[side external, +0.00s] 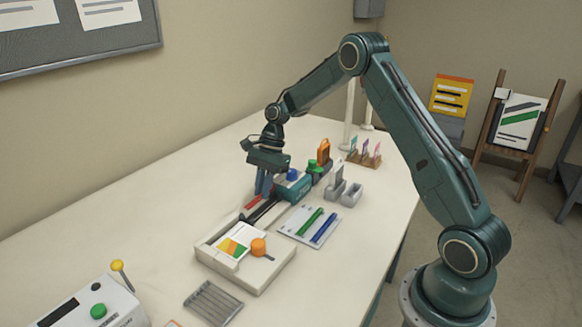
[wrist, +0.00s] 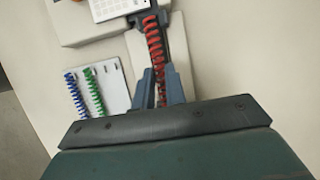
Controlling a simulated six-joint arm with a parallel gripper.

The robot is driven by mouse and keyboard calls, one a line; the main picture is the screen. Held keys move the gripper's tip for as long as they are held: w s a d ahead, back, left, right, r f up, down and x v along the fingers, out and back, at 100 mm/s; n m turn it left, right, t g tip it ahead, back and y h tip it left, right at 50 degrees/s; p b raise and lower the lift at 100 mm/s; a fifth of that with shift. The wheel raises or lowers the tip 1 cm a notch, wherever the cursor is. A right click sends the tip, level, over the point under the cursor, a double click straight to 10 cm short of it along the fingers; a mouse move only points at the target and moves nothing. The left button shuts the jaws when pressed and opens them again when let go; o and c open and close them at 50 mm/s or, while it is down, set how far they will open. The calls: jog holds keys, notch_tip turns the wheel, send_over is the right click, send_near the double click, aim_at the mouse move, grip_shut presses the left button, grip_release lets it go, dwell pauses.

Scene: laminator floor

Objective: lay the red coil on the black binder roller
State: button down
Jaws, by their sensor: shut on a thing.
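The red coil (wrist: 155,50) is long and runs up the wrist view from between my fingers. Its red also shows below the fingers in the side view (side external: 252,202). My gripper (side external: 264,184) is shut on the coil near one end; both fingertips (wrist: 160,85) flank it in the wrist view. In the side view the coil appears just left of the roller. I cannot tell whether they touch.
A white board (side external: 309,225) with a green coil (side external: 310,221) and a blue coil (side external: 325,228) lies to the right. The pale unit (side external: 245,268) with an orange knob (side external: 258,247) stands in front. A grey ribbed tray (side external: 213,301) lies nearer.

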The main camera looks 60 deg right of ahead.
jog(key=shift+f, duration=1.3)
jog(key=shift+f, duration=0.1)
jog(key=c, duration=1.4)
grip_release()
jog(key=shift+o, duration=0.2)
jog(key=v, duration=1.4)
